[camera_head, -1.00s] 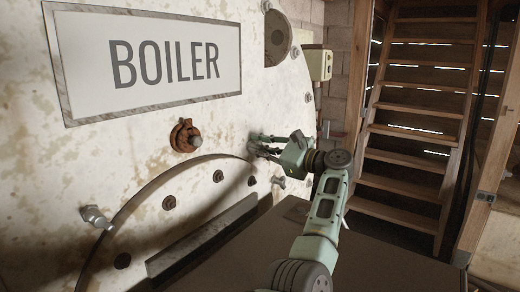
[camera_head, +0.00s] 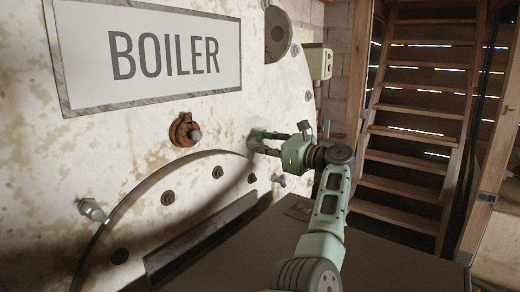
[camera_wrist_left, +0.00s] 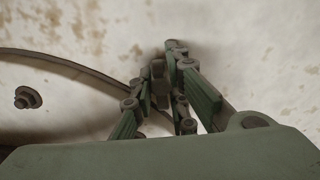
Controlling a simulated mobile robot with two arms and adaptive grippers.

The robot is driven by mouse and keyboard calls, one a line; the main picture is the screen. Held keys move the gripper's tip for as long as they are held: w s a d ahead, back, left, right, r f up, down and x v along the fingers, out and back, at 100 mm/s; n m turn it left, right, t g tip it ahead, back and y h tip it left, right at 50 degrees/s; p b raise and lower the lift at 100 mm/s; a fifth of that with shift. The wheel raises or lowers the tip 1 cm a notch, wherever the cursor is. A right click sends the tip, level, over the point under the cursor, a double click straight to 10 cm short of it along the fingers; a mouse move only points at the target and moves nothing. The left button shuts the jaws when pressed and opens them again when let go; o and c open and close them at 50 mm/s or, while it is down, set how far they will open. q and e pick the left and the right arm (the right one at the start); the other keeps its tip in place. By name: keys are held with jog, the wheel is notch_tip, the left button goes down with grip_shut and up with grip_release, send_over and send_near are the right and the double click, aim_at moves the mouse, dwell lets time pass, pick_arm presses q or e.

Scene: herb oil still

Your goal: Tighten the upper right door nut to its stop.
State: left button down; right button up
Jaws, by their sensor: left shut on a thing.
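The pale, stained boiler door (camera_head: 190,225) has a curved dark rim at the lower left. My left gripper (camera_head: 256,142) reaches in from the right to the boiler face, just above and right of that rim. Its fingers are shut on the upper right door nut, which they mostly hide in the head view. In the left wrist view my left gripper (camera_wrist_left: 162,78) has the small brownish nut (camera_wrist_left: 159,90) between its fingertips, close against the boiler face. How far the nut sits from its stop cannot be seen. My right gripper is not in view.
A rusty fitting (camera_head: 184,130) and a bright bolt (camera_head: 93,210) stick out to the left. A small metal fitting (camera_head: 279,180) sits just below my gripper. A dark ledge (camera_head: 330,245) lies below. Wooden stairs (camera_head: 415,120) stand at the right.

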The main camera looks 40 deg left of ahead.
pick_arm(q)
jog(key=m, duration=0.4)
jog(key=shift+r+m, duration=0.2)
jog(key=shift+m, duration=0.1)
jog(key=m+p, duration=0.1)
jog(key=m, duration=0.3)
jog(key=shift+w, duration=0.1)
dwell(0.4)
jog(key=c, duration=1.7)
grip_release()
jog(key=shift+d+f, duration=0.1)
jog(key=shift+f, duration=0.05)
jog(key=d, duration=0.4)
jog(key=w+d, duration=0.1)
jog(key=d, duration=0.7)
jog(key=shift+w, duration=0.15)
